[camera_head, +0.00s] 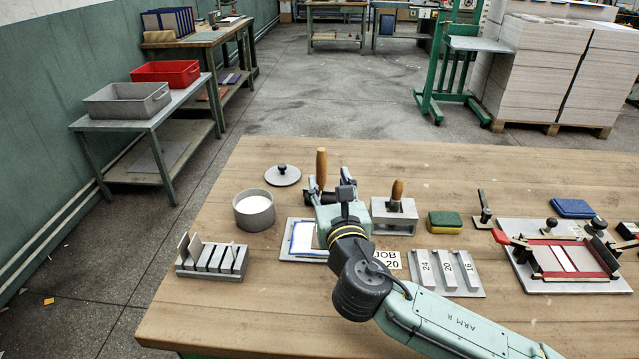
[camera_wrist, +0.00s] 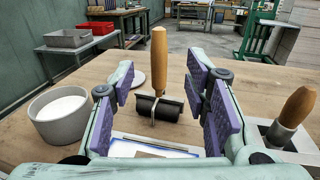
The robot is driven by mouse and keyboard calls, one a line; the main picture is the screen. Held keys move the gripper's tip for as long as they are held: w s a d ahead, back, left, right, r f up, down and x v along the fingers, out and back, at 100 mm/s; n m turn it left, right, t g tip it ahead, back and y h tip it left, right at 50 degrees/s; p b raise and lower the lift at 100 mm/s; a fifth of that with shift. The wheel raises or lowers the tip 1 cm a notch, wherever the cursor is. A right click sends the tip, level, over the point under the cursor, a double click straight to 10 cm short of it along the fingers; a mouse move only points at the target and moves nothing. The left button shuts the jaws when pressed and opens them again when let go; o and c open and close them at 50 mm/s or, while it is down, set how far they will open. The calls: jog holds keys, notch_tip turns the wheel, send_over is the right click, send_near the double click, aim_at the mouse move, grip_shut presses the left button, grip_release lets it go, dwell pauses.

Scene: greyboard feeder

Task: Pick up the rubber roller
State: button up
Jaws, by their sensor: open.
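The rubber roller (camera_wrist: 160,107) has an upright wooden handle and a dark cylinder. In the wrist view it stands on the table just beyond my fingertips, between the two fingers as seen from the wrist. In the head view its wooden handle (camera_head: 321,165) rises behind my gripper (camera_head: 332,193), which hides most of the lower part. My gripper also shows in the wrist view (camera_wrist: 160,90), with its purple pads wide apart and nothing between them. I cannot tell exactly how far the pads are from the handle.
A round pot of white material (camera_head: 254,210) stands left, with its lid (camera_head: 282,175) behind. A holder with a wooden-handled tool (camera_head: 394,215), a sponge (camera_head: 444,222) and a slotted block (camera_head: 212,259) stand nearby. The table (camera_head: 300,320) is clear at the front left.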

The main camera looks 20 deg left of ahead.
aim_at(322, 160)
jog(key=x, duration=0.5)
jog(key=shift+a+r, duration=0.1)
jog(key=shift+r, duration=0.1)
jog(key=p+x, duration=0.2)
jog(key=x, duration=0.1)
jog(key=shift+w+a, duration=0.15)
jog(key=shift+w, duration=0.2)
jog(key=shift+w+a+f, duration=0.15)
jog(key=shift+w+a, duration=0.05)
jog(key=shift+w, duration=0.25)
jog(key=shift+c, duration=0.4)
grip_shut()
